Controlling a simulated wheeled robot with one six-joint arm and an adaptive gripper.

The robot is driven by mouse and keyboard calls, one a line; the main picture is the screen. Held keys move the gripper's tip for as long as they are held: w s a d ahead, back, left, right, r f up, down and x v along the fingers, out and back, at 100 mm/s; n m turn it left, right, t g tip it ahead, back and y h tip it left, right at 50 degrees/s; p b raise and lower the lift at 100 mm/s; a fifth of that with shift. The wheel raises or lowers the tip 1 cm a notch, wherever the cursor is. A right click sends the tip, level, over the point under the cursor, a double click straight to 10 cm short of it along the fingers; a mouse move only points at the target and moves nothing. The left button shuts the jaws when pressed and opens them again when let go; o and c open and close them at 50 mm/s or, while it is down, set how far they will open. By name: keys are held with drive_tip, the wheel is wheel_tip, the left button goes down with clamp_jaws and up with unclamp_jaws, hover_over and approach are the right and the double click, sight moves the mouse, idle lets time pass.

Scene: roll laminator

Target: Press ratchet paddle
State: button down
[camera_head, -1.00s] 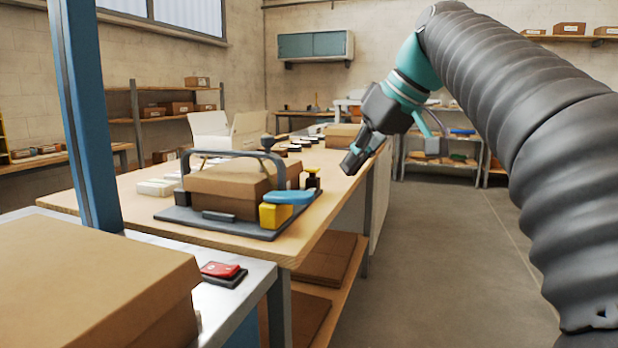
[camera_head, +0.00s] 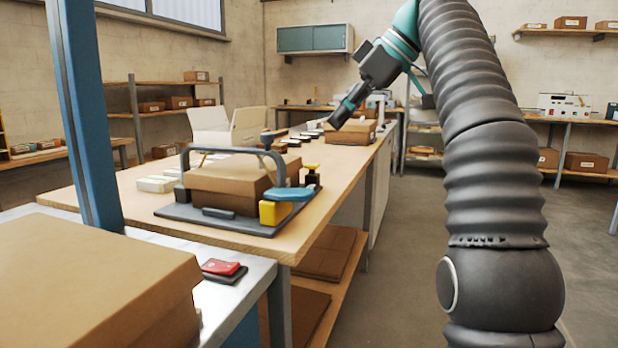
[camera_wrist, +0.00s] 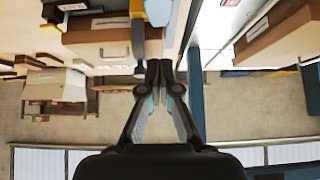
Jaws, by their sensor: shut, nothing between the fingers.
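The blue ratchet paddle (camera_head: 288,194) sits on a yellow block (camera_head: 268,213) at the right front corner of a dark base plate (camera_head: 215,221) on the wooden bench. A brown carton (camera_head: 225,178) lies on this plate under a grey bar. My gripper (camera_head: 337,122) is shut and empty, in the air above and to the right of the paddle in the head view, apart from it. In the upside-down wrist view, my closed fingertips (camera_wrist: 160,66) point towards the pale blue paddle (camera_wrist: 158,12) at the top edge, which is partly cut off.
A black post with a yellow top (camera_head: 312,176) stands close behind the paddle. A blue upright (camera_head: 84,110) and a large carton (camera_head: 90,275) are at the left front, near a red switch (camera_head: 221,267). More boxes stand further along the bench. The air above the paddle is clear.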

hover_over(296, 191)
drive_tip(key=d, duration=0.2)
drive_tip(key=f, duration=0.8)
drive_tip(key=shift+s+f, duration=0.4)
drive_tip(key=shift+d+f+b, duration=0.2)
drive_tip(key=shift+f+b, duration=0.2)
drive_tip(key=shift+f, duration=1)
